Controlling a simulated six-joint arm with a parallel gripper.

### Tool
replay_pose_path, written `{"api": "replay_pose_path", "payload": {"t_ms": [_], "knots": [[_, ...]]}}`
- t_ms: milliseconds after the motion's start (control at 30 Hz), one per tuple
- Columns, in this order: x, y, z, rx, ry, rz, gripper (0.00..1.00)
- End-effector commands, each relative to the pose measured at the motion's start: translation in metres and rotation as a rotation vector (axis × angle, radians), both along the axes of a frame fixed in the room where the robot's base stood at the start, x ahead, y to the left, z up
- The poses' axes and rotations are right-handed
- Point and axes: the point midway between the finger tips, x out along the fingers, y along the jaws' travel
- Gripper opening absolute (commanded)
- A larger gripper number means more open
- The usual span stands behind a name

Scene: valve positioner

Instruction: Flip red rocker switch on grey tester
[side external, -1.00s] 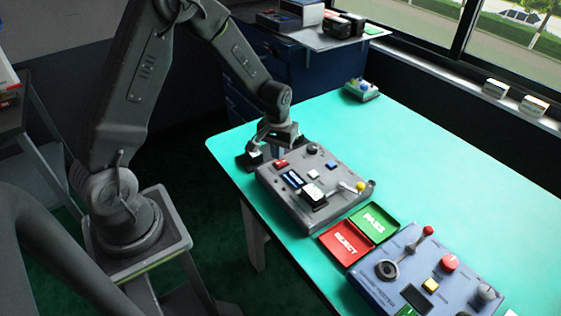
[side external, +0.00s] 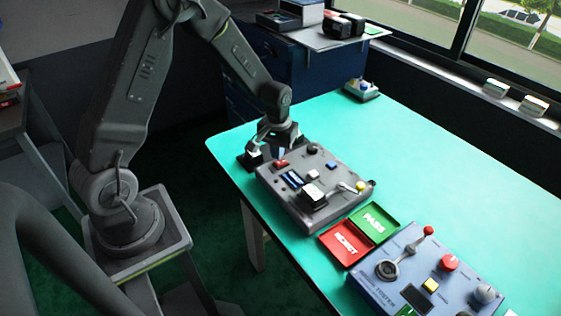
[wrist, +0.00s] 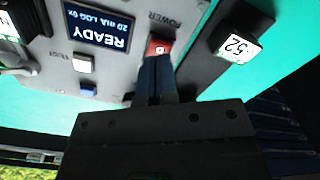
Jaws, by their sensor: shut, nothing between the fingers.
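The grey tester (side external: 318,205) lies on the green table, with a dark screen, a yellow-tipped lever, a black knob and small white and blue buttons on top. Its red rocker switch (side external: 281,164) is near the tester's far left corner. In the wrist view the red rocker switch (wrist: 158,46) sits beside the word POWER. My gripper (wrist: 156,60) is shut and empty, its fingertips over the near edge of the switch and partly hiding it. I cannot tell whether they touch. In the side view my gripper (side external: 279,152) points down just behind the switch.
A black block with a white label 52 (wrist: 238,48) stands close beside the tester. Red REJECT (side external: 346,243) and green PASS (side external: 374,222) trays lie to the right. A blue tester (side external: 425,265) with a red-ball lever is beyond them. The table's far side is largely clear.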

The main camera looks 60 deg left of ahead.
Motion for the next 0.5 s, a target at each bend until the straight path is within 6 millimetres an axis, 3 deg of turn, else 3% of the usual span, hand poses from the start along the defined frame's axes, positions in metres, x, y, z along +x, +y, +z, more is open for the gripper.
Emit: {"api": "replay_pose_path", "payload": {"t_ms": [500], "knots": [[0.0001, 0.0000, -0.0070, 0.000, 0.001, 0.000, 0.00]]}}
